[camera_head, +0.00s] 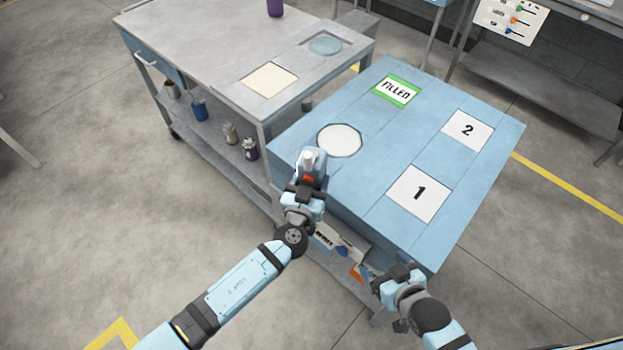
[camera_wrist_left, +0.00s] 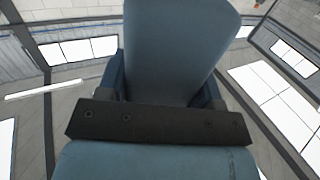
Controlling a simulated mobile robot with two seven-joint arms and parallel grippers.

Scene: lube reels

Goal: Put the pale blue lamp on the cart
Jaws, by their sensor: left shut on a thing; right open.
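The pale blue lamp (camera_head: 311,161) is in my left gripper (camera_head: 307,183), with a whitish top and a small red-orange patch showing. It is held near the left front edge of the blue bench, by the white octagonal mark. In the left wrist view the lamp (camera_wrist_left: 180,45) rises as a broad blue body between the fingers; its lower part is hidden. The grey cart (camera_head: 205,55) stands to the left, with a push handle, a lower shelf and a bare area on top. My right gripper (camera_head: 397,273) is open and empty at the bench's front edge.
The blue bench top (camera_head: 375,145) has a green FILLED label (camera_head: 397,90), a white octagon (camera_head: 340,140) and squares 1 (camera_head: 419,193) and 2 (camera_head: 467,130). The cart top has a cream square (camera_head: 268,79), a pale blue disc (camera_head: 325,44) and a purple container (camera_head: 275,7). Several small containers stand on its lower shelf.

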